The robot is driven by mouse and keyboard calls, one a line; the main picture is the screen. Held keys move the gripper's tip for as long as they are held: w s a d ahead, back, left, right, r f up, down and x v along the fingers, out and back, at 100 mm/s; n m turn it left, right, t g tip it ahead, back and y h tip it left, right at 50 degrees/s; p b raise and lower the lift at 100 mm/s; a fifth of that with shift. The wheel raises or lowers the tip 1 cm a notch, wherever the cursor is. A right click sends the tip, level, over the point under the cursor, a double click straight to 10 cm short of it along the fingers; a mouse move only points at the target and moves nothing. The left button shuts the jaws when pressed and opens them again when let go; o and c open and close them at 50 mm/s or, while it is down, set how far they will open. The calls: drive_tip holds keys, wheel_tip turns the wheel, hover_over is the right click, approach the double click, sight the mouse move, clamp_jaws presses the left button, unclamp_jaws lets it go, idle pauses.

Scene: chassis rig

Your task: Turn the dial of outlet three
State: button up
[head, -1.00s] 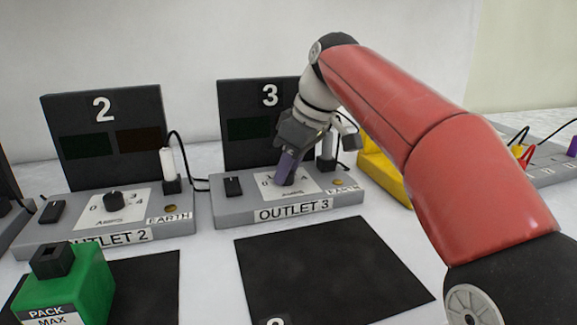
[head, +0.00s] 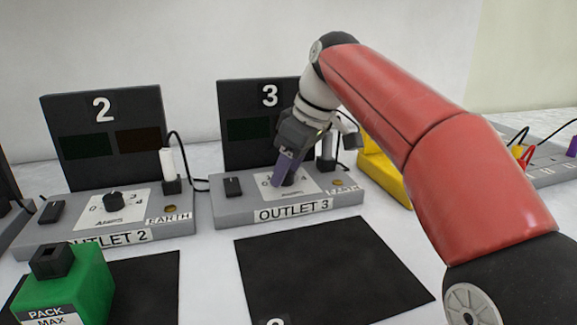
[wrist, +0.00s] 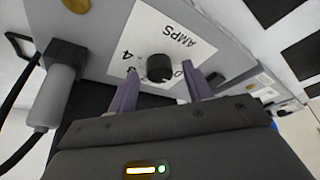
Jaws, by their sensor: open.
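The outlet three unit (head: 225,212) is a grey base with an upright black panel marked 3 (head: 232,100). Its black round dial (wrist: 160,68) sits on a white AMPS plate (wrist: 145,32). In the head view the dial is mostly hidden behind my gripper's purple fingers (head: 284,170). In the wrist view my gripper (wrist: 160,76) is open, with one finger on each side of the dial. A gap shows between the dial and the fingers in that view. The dial's pointer setting is not clear.
A black switch (head: 232,187) and a plug with a cable (wrist: 62,75) flank the dial. The outlet 2 unit (head: 75,230) stands left, with a green pack (head: 75,285) in front. A yellow object (head: 385,175) stands right. A black mat (head: 330,265) lies in front, empty.

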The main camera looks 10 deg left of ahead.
drive_tip(key=v, duration=0.7)
drive_tip(key=shift+r, duration=0.25)
drive_tip(key=shift+s+d, duration=0.1)
drive_tip(key=shift+d, duration=0.05)
